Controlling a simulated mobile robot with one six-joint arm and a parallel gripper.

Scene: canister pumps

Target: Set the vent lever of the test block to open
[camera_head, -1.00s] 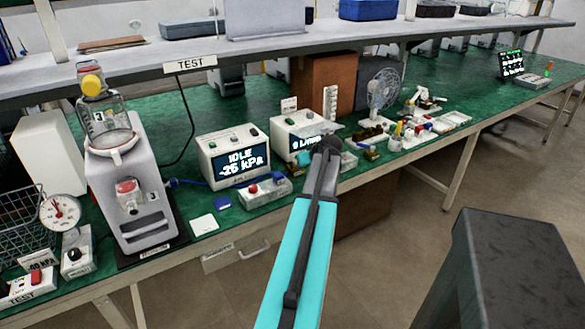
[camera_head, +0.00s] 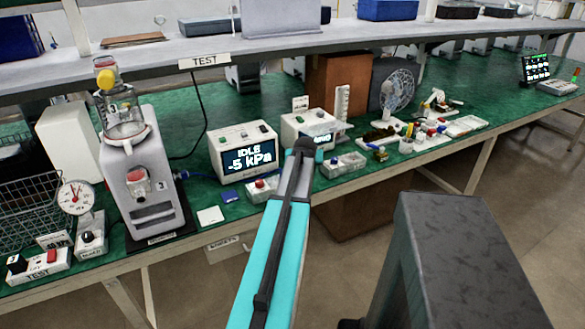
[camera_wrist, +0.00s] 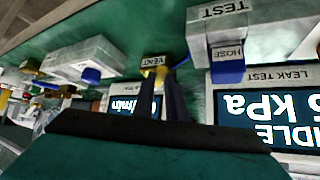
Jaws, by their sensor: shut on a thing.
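The test block (camera_wrist: 212,38) is the pale grey block in the wrist view, with TEST and HOSE labels and a blue fitting (camera_wrist: 228,72) below. Beside it is a VENT label (camera_wrist: 153,61) with a small yellow part, the vent lever (camera_wrist: 148,71), partly covered by my fingers. My gripper (camera_wrist: 166,72) is shut at this lever. The lever's exact angle is hard to make out. In the head view the end of my arm hides the fingertips and the vent part.
The leak tester (camera_head: 241,152) reads IDLE, -5 kPa. A second display box (camera_head: 307,130) stands right of it. A pump (camera_head: 142,185) and gauge (camera_head: 75,197) are at left. A shelf (camera_head: 300,42) runs above the bench. Small trays and a fan (camera_head: 398,88) are to the right.

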